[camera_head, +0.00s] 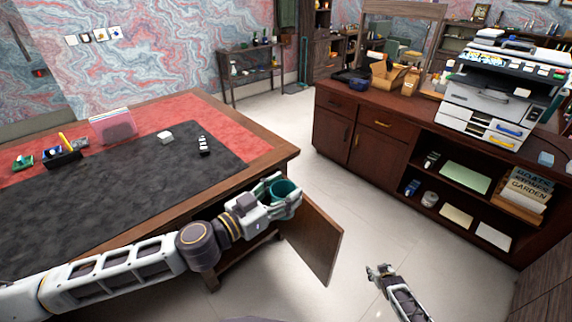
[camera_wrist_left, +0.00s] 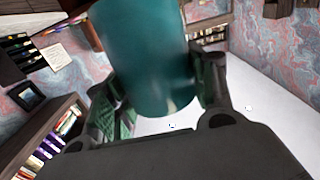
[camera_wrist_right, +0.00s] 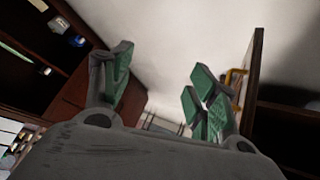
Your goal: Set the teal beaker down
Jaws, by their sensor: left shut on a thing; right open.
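The teal beaker (camera_head: 284,190) is held in my left gripper (camera_head: 278,196), which is shut around its side. In the head view it is beside the desk's right corner, over the open cabinet door area. The left wrist view shows the beaker (camera_wrist_left: 146,55) large between the green-padded fingers, with the floor behind it. Whether it touches any surface is not visible. My right gripper (camera_head: 380,272) is open and empty, low over the floor at the bottom right. Its green-padded fingers (camera_wrist_right: 160,90) stand apart in the right wrist view.
The wooden desk (camera_head: 262,162) has a dark mat (camera_head: 120,200) with wide free room. A white block (camera_head: 165,138) and a dark small item (camera_head: 204,145) lie on it. An open door (camera_head: 312,245) hangs below the beaker. A cabinet (camera_head: 385,150) with a printer (camera_head: 490,100) stands right.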

